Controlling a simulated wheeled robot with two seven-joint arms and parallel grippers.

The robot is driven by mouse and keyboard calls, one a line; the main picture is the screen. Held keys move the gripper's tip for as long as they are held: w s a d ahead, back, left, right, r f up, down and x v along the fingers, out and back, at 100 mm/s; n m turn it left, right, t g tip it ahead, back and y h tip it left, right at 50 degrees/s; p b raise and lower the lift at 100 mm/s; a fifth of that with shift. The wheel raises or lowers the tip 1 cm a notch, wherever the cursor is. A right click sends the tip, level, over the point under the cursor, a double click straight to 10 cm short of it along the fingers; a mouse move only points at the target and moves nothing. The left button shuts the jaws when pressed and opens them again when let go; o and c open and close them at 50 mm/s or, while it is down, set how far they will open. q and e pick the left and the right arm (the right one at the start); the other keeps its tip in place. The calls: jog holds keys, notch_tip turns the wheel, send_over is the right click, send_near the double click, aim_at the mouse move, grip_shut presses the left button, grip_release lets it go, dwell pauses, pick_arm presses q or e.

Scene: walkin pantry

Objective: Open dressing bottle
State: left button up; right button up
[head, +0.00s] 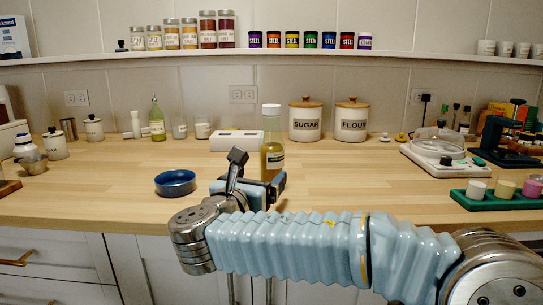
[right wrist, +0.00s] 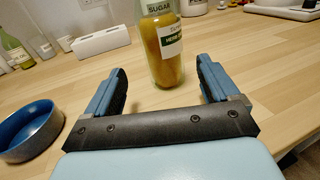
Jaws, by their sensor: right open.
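The dressing bottle (head: 272,155) stands upright on the counter, a clear bottle with yellow-orange contents and a white cap. In the right wrist view the bottle (right wrist: 166,62) shows a pale label, with its top cut off by the frame. My right gripper (head: 256,178) is open, low over the counter and just in front of the bottle. In the right wrist view its fingers (right wrist: 160,76) point at the bottle, one to each side of its lower part, with visible gaps. In the head view the gripper hides the bottle's base. My left gripper is not in view.
A blue bowl (head: 176,182) sits left of the gripper. Behind are a white box (head: 236,138), a green-tinted bottle (head: 157,118), and sugar (head: 305,120) and flour (head: 351,121) canisters. A scale (head: 438,150) and green tray (head: 497,199) are at right. Counter right of the bottle is clear.

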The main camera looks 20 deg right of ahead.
aim_at(267, 166)
jog(key=shift+x, duration=0.95)
jog(key=x, duration=0.3)
jog(key=r+p+x, duration=0.1)
jog(key=shift+w+d, duration=0.1)
jog(key=shift+d, duration=0.3)
jog(key=shift+w+d+f, duration=0.1)
jog(key=shift+w+d, duration=0.1)
jog(key=shift+w, duration=0.1)
jog(key=shift+c, duration=0.3)
jog(key=c, duration=1.4)
jog(key=shift+c, duration=0.2)
